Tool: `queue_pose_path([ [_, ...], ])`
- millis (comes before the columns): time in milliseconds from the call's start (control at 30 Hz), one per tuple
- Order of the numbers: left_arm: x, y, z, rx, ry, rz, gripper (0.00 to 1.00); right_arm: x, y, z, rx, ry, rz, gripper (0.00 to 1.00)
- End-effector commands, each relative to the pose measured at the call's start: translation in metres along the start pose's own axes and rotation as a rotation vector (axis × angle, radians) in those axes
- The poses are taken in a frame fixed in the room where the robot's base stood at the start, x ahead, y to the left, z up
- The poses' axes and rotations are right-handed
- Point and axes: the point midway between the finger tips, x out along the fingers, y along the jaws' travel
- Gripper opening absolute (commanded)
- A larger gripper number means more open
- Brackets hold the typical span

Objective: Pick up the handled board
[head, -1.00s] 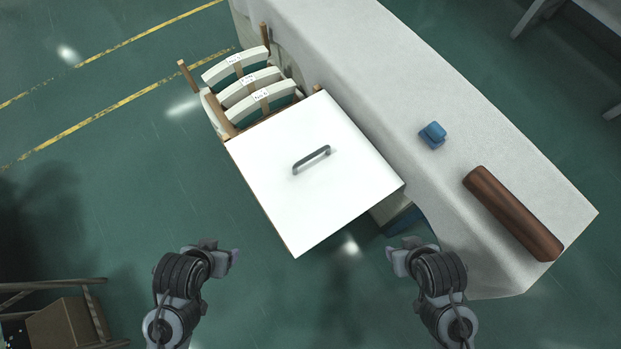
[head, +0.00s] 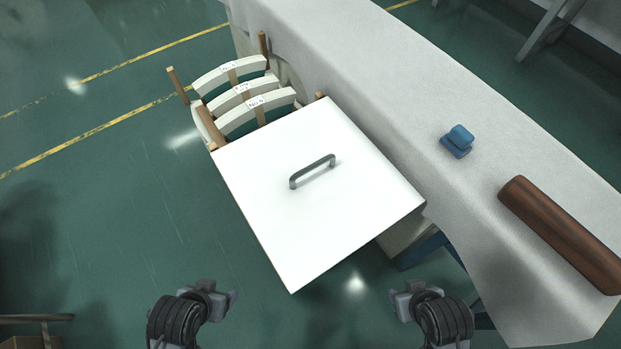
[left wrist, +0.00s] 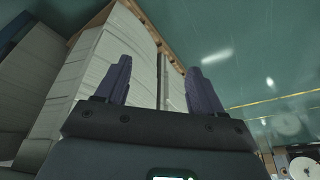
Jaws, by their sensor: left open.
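The handled board is a white square panel (head: 320,230) with a grey bar handle (head: 312,171) near its middle. It lies flat in the middle of the head view, beside the long table. My left gripper (head: 232,298) is below and left of the board, apart from it. In the left wrist view its two fingers (left wrist: 155,85) are spread and nothing is between them. My right gripper (head: 395,297) is below and right of the board, apart from it; its fingers are too small to tell open from shut.
A long cloth-covered table (head: 400,90) runs along the right, bearing a blue block-like object (head: 457,141) and a brown wooden roller (head: 560,233). A rack with labelled curved white pieces (head: 243,92) adjoins the board's far edge. Open green floor (head: 110,220) lies to the left.

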Motion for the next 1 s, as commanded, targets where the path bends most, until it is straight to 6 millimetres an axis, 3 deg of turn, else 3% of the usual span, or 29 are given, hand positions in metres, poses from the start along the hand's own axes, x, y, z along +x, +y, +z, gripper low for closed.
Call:
queue_pose_path([
  [400, 0.0, 0.0, 0.0, 0.0, -0.001, 0.0, 0.68, 0.0, -0.001, 0.0, 0.003, 0.0, -0.002, 0.43],
  [567, 0.001, 0.0, 0.0, 0.0, -0.001, 0.0, 0.45, 0.001, 0.0, 0.0, 0.002, -0.001, -0.001, 0.43],
  [867, 0.0, 0.0, 0.0, -0.001, -0.003, 0.0, 0.45, -0.001, 0.002, 0.001, -0.006, -0.003, 0.005, 0.43],
  [1000, -0.015, -0.001, -0.005, -0.001, -0.002, 0.0, 0.45, -0.014, 0.002, -0.004, -0.006, -0.005, 0.005, 0.43],
])
